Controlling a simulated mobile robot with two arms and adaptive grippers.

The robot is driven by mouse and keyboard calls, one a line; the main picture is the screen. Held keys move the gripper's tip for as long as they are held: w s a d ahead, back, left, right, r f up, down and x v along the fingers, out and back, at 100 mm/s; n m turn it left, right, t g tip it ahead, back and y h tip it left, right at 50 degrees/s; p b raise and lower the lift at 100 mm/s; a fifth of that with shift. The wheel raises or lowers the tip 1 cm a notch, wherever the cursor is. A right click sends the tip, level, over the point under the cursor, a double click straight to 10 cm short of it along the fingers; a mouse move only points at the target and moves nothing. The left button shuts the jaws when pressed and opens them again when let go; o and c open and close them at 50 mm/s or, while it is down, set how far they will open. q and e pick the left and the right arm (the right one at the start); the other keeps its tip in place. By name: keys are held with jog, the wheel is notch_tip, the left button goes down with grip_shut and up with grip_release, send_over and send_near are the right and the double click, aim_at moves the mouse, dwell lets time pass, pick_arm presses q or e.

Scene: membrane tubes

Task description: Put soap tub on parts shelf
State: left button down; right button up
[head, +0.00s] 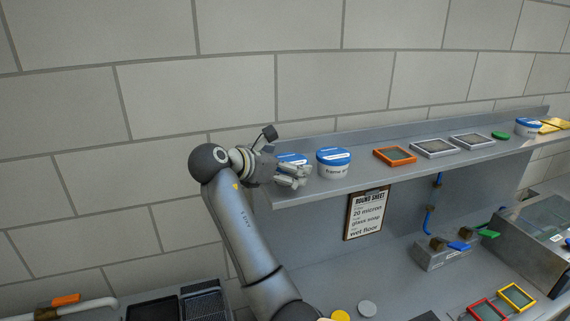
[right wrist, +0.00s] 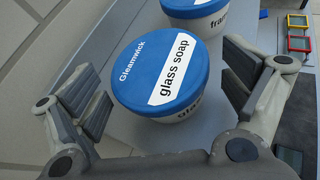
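The soap tub (right wrist: 160,75), white with a blue lid labelled "glass soap", stands upright on the grey shelf (head: 355,178) near its left end. In the head view only part of its blue lid (head: 291,158) shows behind my right gripper (head: 299,176). In the right wrist view the open fingers of my right gripper (right wrist: 168,88) are on either side of the tub, with a small gap visible at each side. My left gripper is not in view.
A second blue-lidded tub (head: 333,163) stands close to the right of the soap tub. An orange-framed piece (head: 395,155), grey-framed pieces (head: 434,148) and another tub (head: 528,127) are farther right on the shelf. A clipboard (head: 366,213) hangs below the shelf, above a worktop.

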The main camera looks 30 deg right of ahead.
jog(key=shift+r, duration=0.1)
jog(key=shift+r, duration=0.1)
jog(key=b+v, duration=0.5)
jog(key=v, duration=0.7)
dwell(0.4)
